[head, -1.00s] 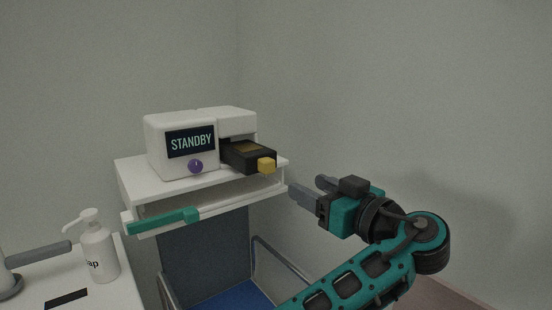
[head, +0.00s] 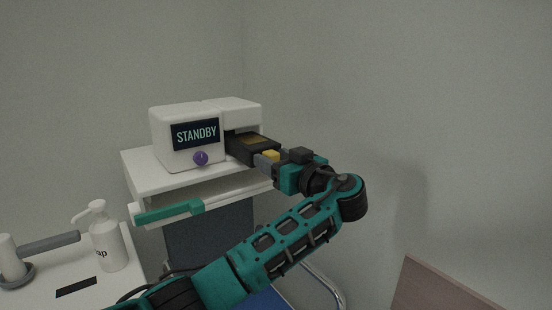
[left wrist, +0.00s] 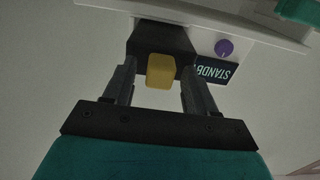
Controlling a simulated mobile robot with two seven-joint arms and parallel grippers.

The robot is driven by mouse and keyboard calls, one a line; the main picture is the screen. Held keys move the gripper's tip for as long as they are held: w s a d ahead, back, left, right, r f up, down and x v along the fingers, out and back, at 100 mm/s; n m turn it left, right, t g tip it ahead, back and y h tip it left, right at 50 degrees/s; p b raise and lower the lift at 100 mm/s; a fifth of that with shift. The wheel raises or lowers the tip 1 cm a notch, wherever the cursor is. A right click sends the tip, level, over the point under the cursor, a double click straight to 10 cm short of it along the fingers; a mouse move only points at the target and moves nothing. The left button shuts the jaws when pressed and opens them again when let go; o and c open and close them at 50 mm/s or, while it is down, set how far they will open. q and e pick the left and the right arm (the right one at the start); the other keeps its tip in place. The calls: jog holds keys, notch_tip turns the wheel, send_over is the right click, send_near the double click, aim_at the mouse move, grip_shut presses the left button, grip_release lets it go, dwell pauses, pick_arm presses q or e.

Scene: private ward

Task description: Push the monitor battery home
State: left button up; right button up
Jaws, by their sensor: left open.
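The white monitor (head: 178,118) stands on a white shelf and its screen reads STANDBY. The black battery (head: 248,146) sticks out of the slot in the monitor's right side, with a yellow block (head: 271,155) on its outer end. My left gripper (head: 268,162) is at that outer end, its fingers on either side of the yellow block. In the left wrist view the gripper (left wrist: 160,75) is open, with the yellow block (left wrist: 161,71) between the fingers and a gap on each side. The battery (left wrist: 160,38) lies straight beyond it. My right gripper is not in view.
A purple knob (head: 200,158) is on the monitor's front. A pump bottle (head: 107,243) stands on a white surface at lower left. A chair with a blue seat is below.

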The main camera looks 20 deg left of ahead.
pick_arm(q)
grip_shut()
dwell(0.6)
